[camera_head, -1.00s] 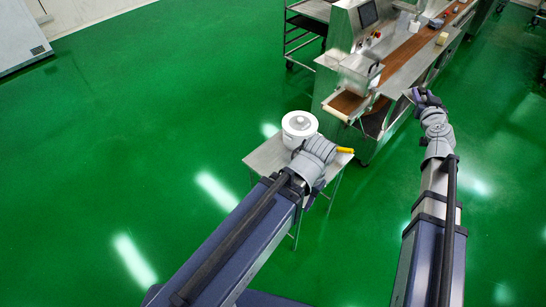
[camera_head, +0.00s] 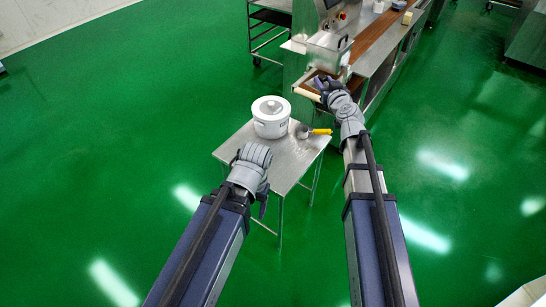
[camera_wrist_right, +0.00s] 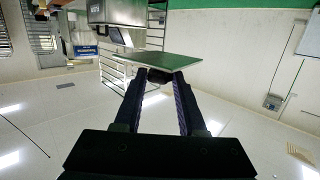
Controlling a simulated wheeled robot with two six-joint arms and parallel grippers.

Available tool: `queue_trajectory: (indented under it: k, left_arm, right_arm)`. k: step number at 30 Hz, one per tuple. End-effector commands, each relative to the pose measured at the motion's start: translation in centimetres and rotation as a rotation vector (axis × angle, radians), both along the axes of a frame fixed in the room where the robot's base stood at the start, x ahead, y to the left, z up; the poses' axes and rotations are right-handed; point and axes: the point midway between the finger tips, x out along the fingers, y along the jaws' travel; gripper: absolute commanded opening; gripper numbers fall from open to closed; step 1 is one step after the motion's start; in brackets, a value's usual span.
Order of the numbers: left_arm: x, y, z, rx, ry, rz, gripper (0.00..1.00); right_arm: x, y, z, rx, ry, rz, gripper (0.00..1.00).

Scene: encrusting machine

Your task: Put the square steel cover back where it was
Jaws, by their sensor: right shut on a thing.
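In the right wrist view my right gripper (camera_wrist_right: 160,82) is shut on a dark grip piece at the edge of a flat, thin plate, which looks like the square steel cover (camera_wrist_right: 150,62). The plate reflects green. In the head view my right gripper (camera_head: 322,82) is at the front end of the steel machine (camera_head: 293,65), in front of its box-shaped steel part (camera_head: 326,52). I cannot make out the held plate there. My left gripper (camera_head: 262,208) hangs by the front left edge of the small table; its finger gap is not clear.
The small steel table (camera_head: 292,165) carries a white lidded pot (camera_head: 271,120) and a yellow-handled tool (camera_head: 320,131). A cream roller (camera_head: 306,93) lies at the machine's front end. A rack (camera_head: 268,30) stands behind. The green floor is clear at left and right.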

Motion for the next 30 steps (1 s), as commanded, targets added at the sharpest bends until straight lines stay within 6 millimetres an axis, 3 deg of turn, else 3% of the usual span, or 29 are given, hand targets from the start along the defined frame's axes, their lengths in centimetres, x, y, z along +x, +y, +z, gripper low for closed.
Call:
queue_trajectory:
  k: [1, 18, 24, 30]
  left_arm:
    - [0.0, 0.0, -3.2, 0.001, 0.0, 0.0, 0.7]
    - [0.0, 0.1, -20.2, 0.005, -0.002, -0.001, 0.7]
    - [0.0, 0.1, -25.4, 0.006, -0.002, -0.001, 0.7]
    - [0.0, 0.1, -28.4, 0.007, -0.002, -0.002, 0.7]
  right_arm:
    - [0.0, 0.7, -3.2, 0.001, 0.0, 0.01, 0.0]
    - [-0.1, 7.6, -20.2, 0.0, 0.0, 0.115, 0.0]
    - [-0.2, 9.7, -25.4, -0.001, 0.0, 0.149, 0.0]
    - [-0.4, 11.2, -28.4, 0.0, -0.001, 0.171, 0.0]
